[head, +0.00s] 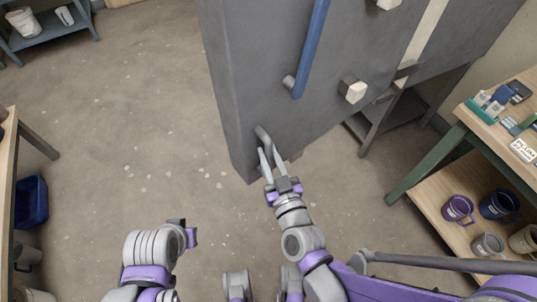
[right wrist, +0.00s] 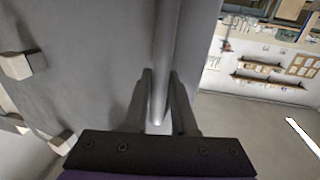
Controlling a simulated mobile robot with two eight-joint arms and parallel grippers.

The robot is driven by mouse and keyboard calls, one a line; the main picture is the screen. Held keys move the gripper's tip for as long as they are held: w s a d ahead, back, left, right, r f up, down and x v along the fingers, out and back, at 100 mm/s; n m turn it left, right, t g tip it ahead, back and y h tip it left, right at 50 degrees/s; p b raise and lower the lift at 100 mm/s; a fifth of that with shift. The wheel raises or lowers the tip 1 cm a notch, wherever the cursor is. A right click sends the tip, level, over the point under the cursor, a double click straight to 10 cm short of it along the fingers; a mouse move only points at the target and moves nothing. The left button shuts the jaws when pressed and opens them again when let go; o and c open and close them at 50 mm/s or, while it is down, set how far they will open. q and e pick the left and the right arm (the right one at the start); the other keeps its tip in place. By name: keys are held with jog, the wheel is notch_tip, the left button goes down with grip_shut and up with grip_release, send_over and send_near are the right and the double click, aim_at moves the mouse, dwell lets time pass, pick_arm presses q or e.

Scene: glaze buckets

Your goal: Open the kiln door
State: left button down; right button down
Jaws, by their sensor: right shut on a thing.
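The kiln door (head: 285,70) is a large grey slab standing upright in the head view. A blue bar (head: 313,45) runs along its face. A grey handle (head: 262,136) sticks out low near its left edge; it also shows as a grey bar in the right wrist view (right wrist: 165,50). My right gripper (head: 268,160) is shut on this handle, one finger on each side of the bar in the right wrist view (right wrist: 159,95). My left gripper (head: 188,236) is empty above the floor at lower left, apart from the door; its fingers barely show.
Pale blocks (head: 355,91) stick out from the grey face. A wooden workbench (head: 440,185) with several mugs on its lower shelf stands at right. A table edge and a blue bin (head: 31,202) are at left. The floor (head: 140,120) left of the door is clear.

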dwell(0.4)
jog(key=c, duration=0.7)
grip_release()
jog(key=shift+d, duration=0.1)
